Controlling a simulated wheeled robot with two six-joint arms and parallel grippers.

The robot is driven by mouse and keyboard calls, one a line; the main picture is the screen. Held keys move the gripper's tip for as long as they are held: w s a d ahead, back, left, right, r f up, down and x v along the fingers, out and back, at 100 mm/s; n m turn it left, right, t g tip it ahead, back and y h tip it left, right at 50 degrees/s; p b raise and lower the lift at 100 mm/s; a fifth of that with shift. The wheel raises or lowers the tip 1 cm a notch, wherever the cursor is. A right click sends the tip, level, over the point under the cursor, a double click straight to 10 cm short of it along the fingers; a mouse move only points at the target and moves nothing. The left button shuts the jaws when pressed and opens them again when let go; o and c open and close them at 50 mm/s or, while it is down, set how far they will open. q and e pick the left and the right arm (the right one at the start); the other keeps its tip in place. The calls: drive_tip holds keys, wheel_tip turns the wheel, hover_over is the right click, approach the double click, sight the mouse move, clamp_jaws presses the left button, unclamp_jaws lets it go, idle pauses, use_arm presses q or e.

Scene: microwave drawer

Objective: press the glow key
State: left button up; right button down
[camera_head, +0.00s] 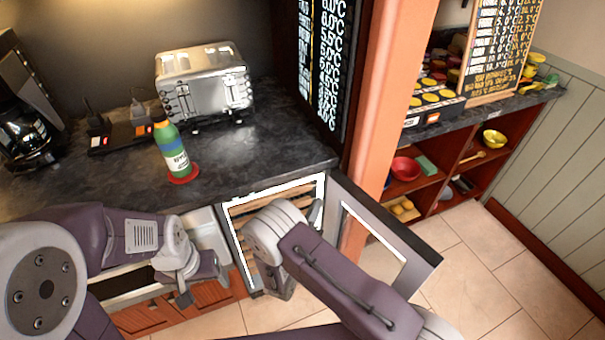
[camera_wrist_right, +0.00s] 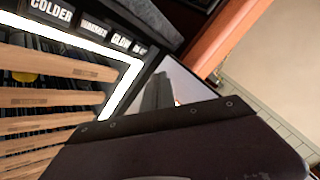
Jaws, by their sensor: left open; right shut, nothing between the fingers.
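The glow key (camera_wrist_right: 121,41) is a dark, white-lettered key on the strip along the top of a lit drinks cooler (camera_head: 235,240). It sits right of the "COLDER" key (camera_wrist_right: 52,10) and another key (camera_wrist_right: 95,26) in the right wrist view. In the head view the keys are too small to read. My right gripper (camera_head: 278,287) is shut and empty in front of the cooler; its fingertips are largely hidden in the head view. Its dark body (camera_wrist_right: 170,145) fills the lower wrist view, apart from the glow key. My left gripper (camera_head: 203,283) is open and empty, left of the cooler.
The cooler's glass door (camera_head: 385,235) stands open to the right. Wooden shelves (camera_wrist_right: 50,100) fill the cooler. A bottle (camera_head: 170,145) on a red coaster (camera_head: 184,176) and a toaster (camera_head: 205,85) stand on the dark counter (camera_head: 270,150). An orange post (camera_head: 385,90) rises behind the door.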

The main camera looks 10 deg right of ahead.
drive_tip(key=w+a+b, duration=0.2)
drive_tip(key=w+b, duration=0.1)
drive_tip(key=w, duration=0.5)
drive_tip(key=shift+w+b, duration=0.25)
drive_tip(key=shift+b, duration=0.15)
drive_tip(key=shift+a, duration=0.1)
drive_tip(key=shift+w, duration=0.15)
idle(1.5)
drive_tip(key=shift+w+a, duration=0.1)
drive_tip(key=shift+w, duration=0.15)
